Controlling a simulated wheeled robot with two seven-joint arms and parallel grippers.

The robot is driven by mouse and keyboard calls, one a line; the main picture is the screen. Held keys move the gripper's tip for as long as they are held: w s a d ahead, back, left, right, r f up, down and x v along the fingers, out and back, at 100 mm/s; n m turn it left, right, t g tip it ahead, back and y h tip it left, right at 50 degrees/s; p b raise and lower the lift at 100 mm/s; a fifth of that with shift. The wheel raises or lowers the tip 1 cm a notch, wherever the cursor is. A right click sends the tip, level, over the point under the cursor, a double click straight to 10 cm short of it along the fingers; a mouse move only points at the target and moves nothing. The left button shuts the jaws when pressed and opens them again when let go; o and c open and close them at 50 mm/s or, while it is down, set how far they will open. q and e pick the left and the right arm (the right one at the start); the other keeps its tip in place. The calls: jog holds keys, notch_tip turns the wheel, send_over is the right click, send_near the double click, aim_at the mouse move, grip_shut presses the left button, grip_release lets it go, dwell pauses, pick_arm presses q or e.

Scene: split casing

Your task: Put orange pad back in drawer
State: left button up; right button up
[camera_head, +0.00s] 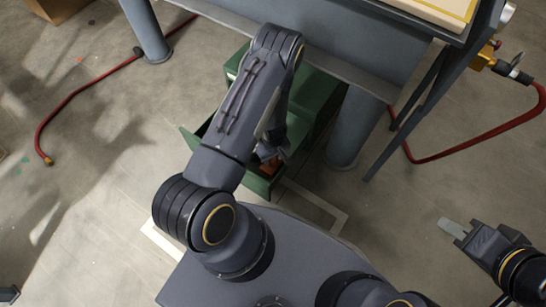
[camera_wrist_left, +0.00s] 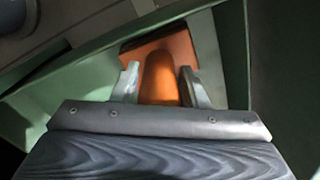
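The orange pad (camera_wrist_left: 212,52) has a rounded raised grip and lies inside the green drawer (camera_wrist_left: 70,83), close to its walls. In the head view only a bit of the orange pad (camera_head: 271,165) shows beneath my left arm, in the pulled-out green drawer (camera_head: 262,186). My left gripper (camera_wrist_left: 160,84) has one finger on each side of the orange grip; whether the fingers press on it is unclear. My right gripper (camera_head: 453,228) is at the lower right, away from the drawer and with nothing visible in it; its finger gap cannot be made out.
The green cabinet (camera_head: 318,88) stands under a grey workbench (camera_head: 345,35), beside a thick grey leg (camera_head: 354,125). Red hoses (camera_head: 70,98) lie on the floor at left and right. Floor between the drawer and my right gripper is mostly clear.

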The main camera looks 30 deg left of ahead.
pick_arm(q)
jog(key=o, duration=0.3)
notch_tip(320, 180, up, 12)
jog(key=p, duration=0.5)
jog(key=shift+r, duration=0.15)
jog(key=d+r+m+t+h, duration=0.2)
jog(key=r+h, duration=0.1)
jog(key=r, duration=1.1)
jog(key=d+r+m+t+h, duration=0.1)
jog(key=d+r+m+h, duration=0.15)
jog(key=r, duration=1.15)
jog(key=s+r+m+t+y, duration=0.1)
jog(key=s+r+m, duration=0.1)
jog(key=s+r, duration=0.3)
jog(key=s+r+m+t, duration=0.1)
jog(key=s+r+m, duration=0.2)
jog(key=s+r, duration=0.3)
jog(key=s, duration=0.5)
jog(key=shift+s+a+m+t+y, duration=0.3)
jog(key=shift+s+a+m+y, duration=0.05)
jog(key=shift+s, duration=0.05)
